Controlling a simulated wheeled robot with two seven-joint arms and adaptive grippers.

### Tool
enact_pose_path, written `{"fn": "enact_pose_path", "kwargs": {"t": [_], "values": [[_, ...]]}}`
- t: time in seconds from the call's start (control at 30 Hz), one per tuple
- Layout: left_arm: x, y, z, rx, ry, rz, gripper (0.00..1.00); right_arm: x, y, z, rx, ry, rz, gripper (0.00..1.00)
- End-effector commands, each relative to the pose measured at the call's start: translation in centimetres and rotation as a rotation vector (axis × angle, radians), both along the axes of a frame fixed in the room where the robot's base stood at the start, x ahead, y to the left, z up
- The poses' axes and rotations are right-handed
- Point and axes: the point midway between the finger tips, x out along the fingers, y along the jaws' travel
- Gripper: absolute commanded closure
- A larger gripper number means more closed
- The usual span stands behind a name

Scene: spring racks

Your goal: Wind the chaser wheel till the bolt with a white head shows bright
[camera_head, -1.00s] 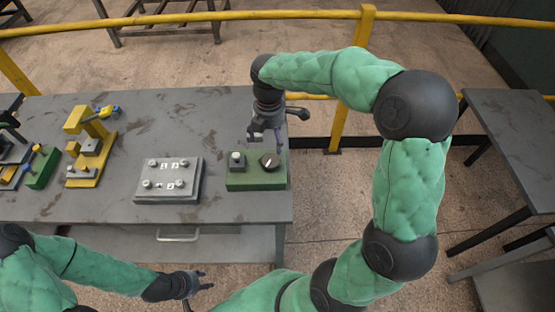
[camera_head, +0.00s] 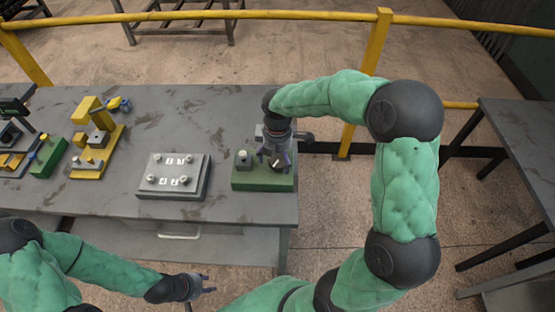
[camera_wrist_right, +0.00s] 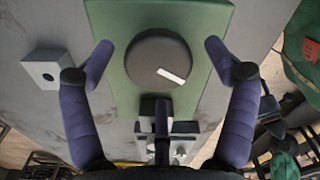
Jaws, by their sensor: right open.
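The chaser wheel appears to be the dark round knob with a white mark (camera_wrist_right: 158,60) on the green base (camera_head: 262,184). In the wrist view the mark points toward the lower right. My right gripper (camera_head: 277,158) is over the knob from above, its fingers open on either side and apart from it; in the head view it hides most of the knob. A grey plate (camera_head: 172,193) left of the green base carries several pale-headed bolts (camera_head: 157,157) beside small white number labels. I cannot make out a brightly lit head. My left gripper (camera_head: 203,284) is open and empty before the table.
A yellow stand (camera_head: 95,150) and a small green block (camera_head: 48,158) are further left on the table (camera_head: 120,205). A yellow rail (camera_head: 300,13) runs behind. Table surface between the fixtures is clear.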

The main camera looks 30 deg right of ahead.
Motion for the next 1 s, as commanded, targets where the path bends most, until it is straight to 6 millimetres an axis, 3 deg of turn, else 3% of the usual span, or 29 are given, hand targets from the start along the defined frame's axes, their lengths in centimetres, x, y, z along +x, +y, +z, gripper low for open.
{"fn": "enact_pose_path", "kwargs": {"t": [0.3,0.37,0.5,1.0], "values": [[0.0,0.0,-0.04,0.0,0.0,0.0,0.6,-0.01,0.0,-0.27,0.0,0.0,0.0,0.13],[0.0,0.0,-0.04,0.0,0.0,0.0,0.6,-0.01,0.0,-0.26,0.0,0.0,0.0,0.27],[0.0,0.0,-0.04,0.0,0.0,0.0,0.6,-0.02,0.01,-0.27,0.0,0.001,0.0,0.67],[0.0,0.0,0.24,0.0,0.0,0.0,0.6,-0.13,0.17,-0.38,0.003,0.005,-0.046,0.69]]}}
